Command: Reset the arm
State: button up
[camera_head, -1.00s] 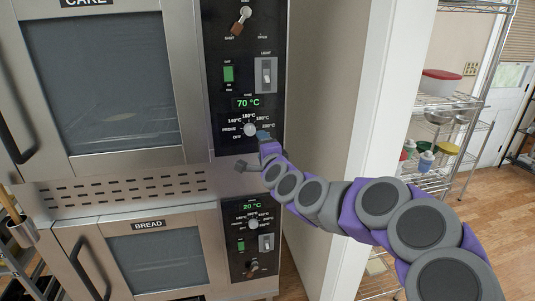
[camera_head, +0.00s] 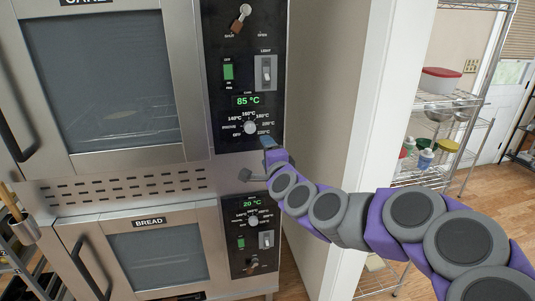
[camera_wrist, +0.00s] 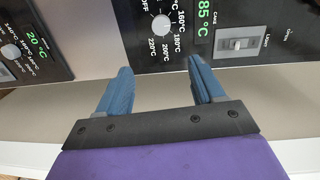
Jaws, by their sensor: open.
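My gripper (camera_wrist: 162,88) is open and empty in the wrist view, its two blue fingers apart. The upper oven's control panel (camera_head: 217,73) lies just beyond the fingertips. Its round white knob (camera_head: 250,128) shows between the fingers in the wrist view (camera_wrist: 161,25), with no finger closed on it. The green display (camera_head: 246,100) reads 85 °C. In the head view my purple and grey arm reaches in from the lower right, with the gripper (camera_head: 268,141) just right of and below the knob. The gap between its fingers is hard to make out there.
The lower BREAD oven (camera_head: 158,262) has its own panel (camera_head: 252,238), with a display at 20 °C. A pale wall edge (camera_head: 350,100) stands right of the ovens, close to my arm. A wire shelf (camera_head: 462,100) holding containers stands farther right.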

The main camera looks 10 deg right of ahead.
jog(key=s+a+f+n+g+y, duration=0.2)
jog(key=s+a+f+n+g, duration=0.15)
jog(key=s+a+n, duration=0.35)
jog(key=s+a+f+n+g+y, duration=0.3)
jog(key=s+a+n+g, duration=0.2)
jog(key=s, duration=0.4)
jog(key=s+d+f+n+g+h, duration=0.1)
jog(key=s+d+f+g+h, duration=0.1)
jog(key=s, duration=0.8)
jog(key=s+d+f+n+g+h, duration=0.2)
jog(key=s+d+f+g, duration=0.2)
jog(key=s, duration=0.7)
jog(key=s+d+f+n+g+h, duration=0.2)
jog(key=s+d+f+g, duration=0.1)
jog(key=s, duration=0.8)
jog(key=shift+s+d+g, duration=0.25)
jog(key=shift+d+g, duration=0.35)
jog(key=shift+g, duration=0.25)
